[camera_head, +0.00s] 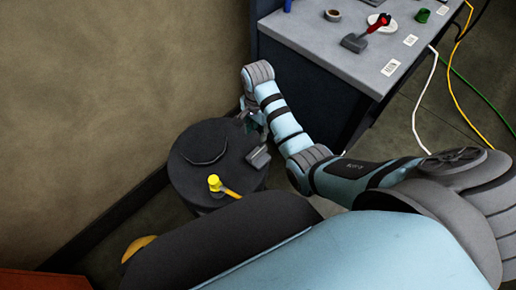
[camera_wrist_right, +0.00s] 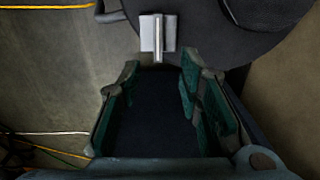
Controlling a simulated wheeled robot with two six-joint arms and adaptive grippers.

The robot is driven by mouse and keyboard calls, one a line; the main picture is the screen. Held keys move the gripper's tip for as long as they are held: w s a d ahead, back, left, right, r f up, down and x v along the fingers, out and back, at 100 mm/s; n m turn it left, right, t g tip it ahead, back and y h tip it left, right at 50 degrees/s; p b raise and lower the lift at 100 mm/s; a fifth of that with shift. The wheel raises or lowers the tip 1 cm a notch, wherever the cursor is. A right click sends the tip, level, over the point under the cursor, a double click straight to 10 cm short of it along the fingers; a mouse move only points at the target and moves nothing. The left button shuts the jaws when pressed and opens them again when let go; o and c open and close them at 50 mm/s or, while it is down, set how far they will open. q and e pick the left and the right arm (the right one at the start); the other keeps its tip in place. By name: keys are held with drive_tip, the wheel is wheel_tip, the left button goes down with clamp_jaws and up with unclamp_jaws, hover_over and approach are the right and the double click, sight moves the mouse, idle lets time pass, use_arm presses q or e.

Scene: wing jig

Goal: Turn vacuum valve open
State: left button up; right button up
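A dark round drum (camera_head: 190,160) stands on the floor by the wall; its dark edge also shows in the wrist view (camera_wrist_right: 210,25). A grey block-like handle (camera_head: 258,157) sits at its right edge, and a pale grey block with a light bar (camera_wrist_right: 158,35) shows just beyond my right fingertips. A yellow knob with a yellow lever (camera_head: 214,184) is at the drum's front edge. I cannot tell which is the vacuum valve. My right gripper (camera_head: 254,122), green-padded in the wrist view (camera_wrist_right: 160,75), is open and empty. My left gripper is out of view.
A grey workbench (camera_head: 330,35) at the upper right holds a red-handled tool (camera_head: 378,22), a green cup (camera_head: 423,15) and labels. White, yellow and green cables (camera_head: 455,90) hang at its right. A tan wall (camera_head: 110,90) bounds the left.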

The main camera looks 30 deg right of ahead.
sight(258, 152)
wheel_tip(258, 152, down, 4)
drive_tip(key=shift+d+r+b, duration=0.1)
drive_tip(key=shift+b, duration=0.4)
wheel_tip(258, 152, down, 10)
drive_tip(key=b, duration=0.4)
drive_tip(key=shift+s+f, duration=0.1)
drive_tip(key=shift+f, duration=0.1)
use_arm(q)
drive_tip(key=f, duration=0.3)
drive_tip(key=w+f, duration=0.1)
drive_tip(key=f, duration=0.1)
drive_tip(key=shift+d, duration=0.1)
use_arm(e)
drive_tip(key=shift+r, duration=0.1)
drive_tip(key=shift+c, duration=0.6)
clamp_jaws()
